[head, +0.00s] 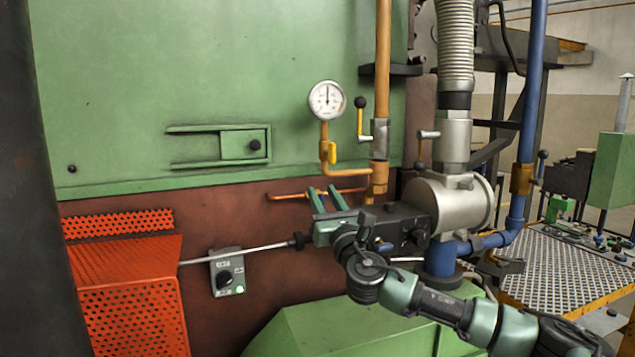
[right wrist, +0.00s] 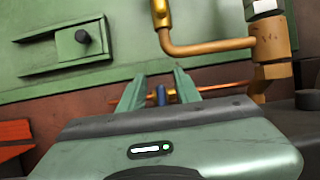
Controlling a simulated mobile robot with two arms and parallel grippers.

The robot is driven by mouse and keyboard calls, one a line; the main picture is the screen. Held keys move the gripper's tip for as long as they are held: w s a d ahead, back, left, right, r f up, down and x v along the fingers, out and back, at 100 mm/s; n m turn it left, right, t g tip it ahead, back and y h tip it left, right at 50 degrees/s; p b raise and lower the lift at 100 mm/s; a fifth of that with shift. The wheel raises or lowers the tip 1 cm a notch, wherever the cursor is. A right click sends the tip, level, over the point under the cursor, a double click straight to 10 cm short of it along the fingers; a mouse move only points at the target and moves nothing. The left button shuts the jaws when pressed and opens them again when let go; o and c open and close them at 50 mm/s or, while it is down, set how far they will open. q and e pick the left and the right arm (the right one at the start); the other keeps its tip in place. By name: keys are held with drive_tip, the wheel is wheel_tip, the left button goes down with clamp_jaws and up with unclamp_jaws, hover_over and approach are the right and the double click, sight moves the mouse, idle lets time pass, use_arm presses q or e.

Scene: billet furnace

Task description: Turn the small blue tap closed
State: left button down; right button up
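My right gripper (head: 327,199) is open in front of the brown-red lower wall, with its two green fingers pointing toward the thin copper pipe. In the right wrist view, the fingers (right wrist: 160,92) stand apart on either side of a small blue piece (right wrist: 161,95), which looks like the small blue tap's handle. Narrow gaps show beside it, so I see no clear contact. The copper pipe (right wrist: 215,88) runs behind it. In the head view the tap is hidden behind my gripper and wrist. My left gripper is not in view.
A pressure gauge (head: 327,100) and a yellow lever (head: 360,123) stand above my gripper. A grey rod (head: 240,254) with a black knob sticks out from the orange perforated guard (head: 130,300). A switch box (head: 227,273) is on the wall. A large silver valve body (head: 455,205) stands right.

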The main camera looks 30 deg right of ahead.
sight(323, 198)
drive_tip(key=x, duration=0.3)
drive_tip(key=shift+w+f+p, duration=0.2)
drive_tip(key=shift+f+p, duration=0.1)
drive_tip(key=shift+w+d+r, duration=0.1)
drive_tip(key=shift+w+r, duration=0.05)
drive_tip(key=shift+w, duration=0.25)
drive_tip(key=shift+c, duration=0.3)
drive_tip(key=c, duration=0.5)
clamp_jaws()
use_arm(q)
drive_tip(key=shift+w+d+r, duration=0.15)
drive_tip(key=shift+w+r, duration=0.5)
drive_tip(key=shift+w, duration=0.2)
